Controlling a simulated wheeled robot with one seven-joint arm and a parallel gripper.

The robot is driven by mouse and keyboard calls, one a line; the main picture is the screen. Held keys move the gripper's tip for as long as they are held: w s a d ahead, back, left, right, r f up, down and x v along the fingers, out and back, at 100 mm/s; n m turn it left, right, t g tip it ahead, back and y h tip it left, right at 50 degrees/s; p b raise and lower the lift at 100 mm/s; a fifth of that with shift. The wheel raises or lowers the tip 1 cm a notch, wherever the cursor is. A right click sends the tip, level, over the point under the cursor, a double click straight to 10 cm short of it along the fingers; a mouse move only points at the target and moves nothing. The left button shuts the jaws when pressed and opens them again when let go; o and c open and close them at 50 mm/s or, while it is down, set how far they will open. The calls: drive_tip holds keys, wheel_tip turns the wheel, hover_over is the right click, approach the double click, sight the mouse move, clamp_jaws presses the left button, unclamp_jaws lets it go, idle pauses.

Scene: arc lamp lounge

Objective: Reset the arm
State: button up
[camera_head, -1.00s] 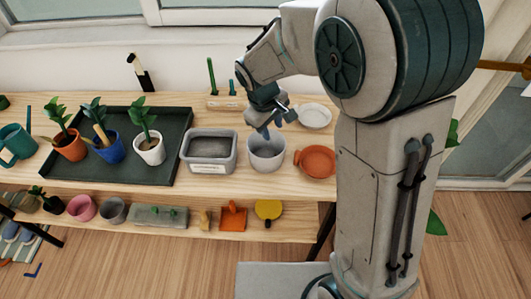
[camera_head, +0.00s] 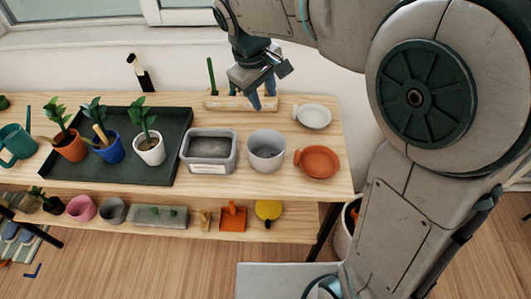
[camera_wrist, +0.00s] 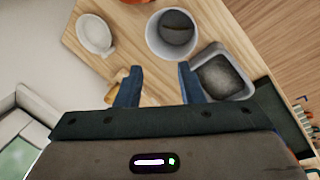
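My gripper (camera_head: 262,98) is raised above the back of the wooden table, in front of the tool holder block. Its two blue fingers are spread apart. In the wrist view the gripper (camera_wrist: 157,84) shows a clear gap between the fingertips, with nothing held. Beyond the fingertips in that view are the grey pot (camera_wrist: 152,38) and the grey soil tub (camera_wrist: 243,82). In the head view the pot (camera_head: 266,160) stands to the right of the soil tub (camera_head: 186,150), in front of my gripper.
A white saucer (camera_head: 313,117) and an orange saucer (camera_head: 318,162) lie at the right end of the wooden table (camera_head: 255,187). A dark tray (camera_head: 178,165) with three potted plants stands left. The tool block (camera_head: 215,103) is behind my gripper. A lower shelf (camera_head: 290,233) holds small pots and tools.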

drive_tip(key=shift+s+r, duration=0.1)
drive_tip(key=shift+r, duration=0.25)
drive_tip(key=s+d+f+m+y, duration=0.1)
drive_tip(key=s+d+m, duration=0.3)
drive_tip(key=s+d, duration=0.4)
drive_tip(key=s+d+f+m+t+y, duration=0.1)
drive_tip(key=s+d+f+m, duration=0.3)
drive_tip(key=s+d, duration=0.4)
drive_tip(key=shift+s+m, duration=0.15)
drive_tip(key=shift+m, duration=0.55)
